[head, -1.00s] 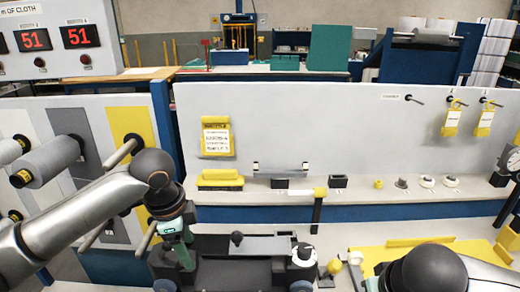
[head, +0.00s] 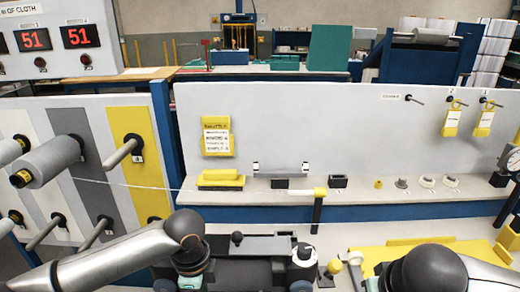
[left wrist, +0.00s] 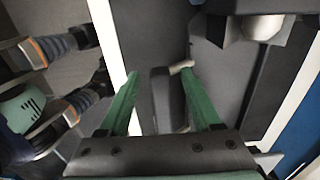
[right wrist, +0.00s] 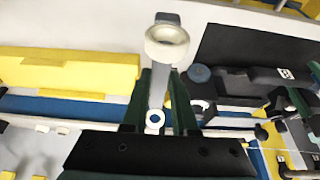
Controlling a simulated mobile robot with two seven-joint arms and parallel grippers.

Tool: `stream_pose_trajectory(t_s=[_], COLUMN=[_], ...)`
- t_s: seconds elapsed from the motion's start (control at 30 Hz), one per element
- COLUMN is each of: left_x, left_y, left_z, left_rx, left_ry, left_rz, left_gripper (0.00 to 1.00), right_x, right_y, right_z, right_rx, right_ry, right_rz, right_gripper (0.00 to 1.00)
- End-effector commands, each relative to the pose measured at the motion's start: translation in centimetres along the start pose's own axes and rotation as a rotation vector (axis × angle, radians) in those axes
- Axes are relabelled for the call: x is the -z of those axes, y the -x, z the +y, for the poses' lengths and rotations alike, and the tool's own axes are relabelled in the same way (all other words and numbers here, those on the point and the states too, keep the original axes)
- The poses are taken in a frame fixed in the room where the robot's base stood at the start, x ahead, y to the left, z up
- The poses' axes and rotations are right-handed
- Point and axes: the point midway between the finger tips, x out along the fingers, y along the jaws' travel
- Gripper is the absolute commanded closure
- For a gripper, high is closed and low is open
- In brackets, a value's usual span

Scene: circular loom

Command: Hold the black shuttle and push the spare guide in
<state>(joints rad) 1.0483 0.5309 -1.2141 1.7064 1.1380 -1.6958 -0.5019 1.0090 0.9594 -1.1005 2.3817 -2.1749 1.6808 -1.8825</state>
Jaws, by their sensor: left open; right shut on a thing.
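The black shuttle (head: 238,271) sits low in the middle of the head view, its wheels showing at the front. My left gripper (left wrist: 160,72) is open, lowered to it. In the left wrist view, a dark upright block (left wrist: 160,100) with a pale tip stands between its green fingers, which are apart.
A yellow block (right wrist: 72,70) lies left of my right gripper. A shelf (head: 360,195) behind the shuttle bears small parts and a yellow block (head: 220,180). A black post with a yellow top (head: 319,205) stands before it. A thin white thread (head: 125,186) runs from the spools at left.

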Motion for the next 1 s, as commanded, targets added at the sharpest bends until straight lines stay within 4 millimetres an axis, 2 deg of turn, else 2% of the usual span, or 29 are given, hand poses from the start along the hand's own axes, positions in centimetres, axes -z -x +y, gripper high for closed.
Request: stream_pose_trajectory(t_s=[0.1, 0.3, 0.67, 1.0], left_x=[0.0, 0.0, 0.0, 0.0], left_y=[-1.5, -2.9, -3.2, -3.2], left_z=[0.0, 0.0, 0.0, 0.0], left_rx=[-0.002, 0.0, 0.001, 0.001], left_ry=[0.0, 0.0, 0.0, 0.0], left_rz=[0.0, 0.0, 0.001, 0.001], left_gripper=[0.35, 0.35, 0.35, 0.73], right_x=[0.0, 0.0, 0.0, 0.0], right_y=[0.0, 0.0, 0.0, 0.0], right_z=[0.0, 0.0, 0.0, 0.0], right_rx=[0.0, 0.0, 0.0, 0.0], right_ry=[0.0, 0.0, 0.0, 0.0], right_rz=[0.001, 0.001, 0.001, 0.001], right_gripper=[1.0, 1.0, 1.0, 1.0])
